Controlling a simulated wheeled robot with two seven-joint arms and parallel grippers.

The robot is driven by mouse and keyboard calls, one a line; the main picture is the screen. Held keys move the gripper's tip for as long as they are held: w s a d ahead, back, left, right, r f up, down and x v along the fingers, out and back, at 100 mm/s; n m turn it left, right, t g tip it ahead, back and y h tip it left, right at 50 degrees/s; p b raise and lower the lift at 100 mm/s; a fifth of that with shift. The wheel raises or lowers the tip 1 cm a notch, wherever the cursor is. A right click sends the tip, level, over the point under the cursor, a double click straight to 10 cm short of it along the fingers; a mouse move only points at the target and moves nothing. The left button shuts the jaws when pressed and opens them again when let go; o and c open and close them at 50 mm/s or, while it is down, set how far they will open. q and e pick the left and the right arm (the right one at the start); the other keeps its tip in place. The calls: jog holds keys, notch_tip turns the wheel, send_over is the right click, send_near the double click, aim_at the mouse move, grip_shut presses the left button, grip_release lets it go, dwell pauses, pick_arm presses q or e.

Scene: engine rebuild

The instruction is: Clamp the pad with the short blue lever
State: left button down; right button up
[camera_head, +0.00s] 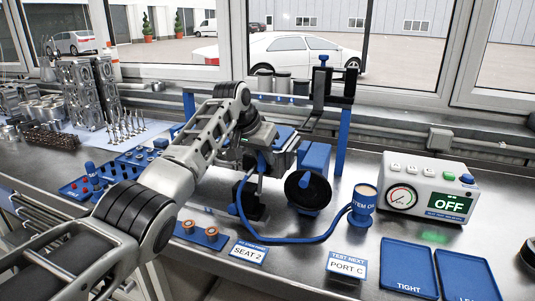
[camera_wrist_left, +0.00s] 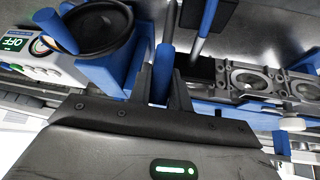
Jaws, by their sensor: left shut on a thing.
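In the left wrist view, my left gripper (camera_wrist_left: 163,88) is shut on a short blue lever (camera_wrist_left: 162,68), which stands between its dark fingers. In the head view, my left wrist hides the fingertips and most of the lever. A round black pad (camera_head: 308,191) on a blue block (camera_head: 315,157) faces forward, just right of and below my wrist. The pad also shows in the left wrist view (camera_wrist_left: 97,36), left of the fingers. I cannot tell whether it is pressed against the part behind it. My right gripper is not in view.
A blue hose (camera_head: 290,240) runs low across the bench to near a blue cup (camera_head: 362,203). The test box (camera_head: 428,185) reads OFF. A tall blue-and-black frame (camera_head: 347,110) stands behind. Trays (camera_head: 409,268) lie front right. Engine parts (camera_head: 85,95) stand back left.

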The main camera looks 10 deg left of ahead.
pick_arm(q)
jog(key=c, duration=1.3)
grip_release()
jog(key=b+v, duration=0.2)
jog(key=v, duration=1.4)
jog(key=shift+b, duration=0.4)
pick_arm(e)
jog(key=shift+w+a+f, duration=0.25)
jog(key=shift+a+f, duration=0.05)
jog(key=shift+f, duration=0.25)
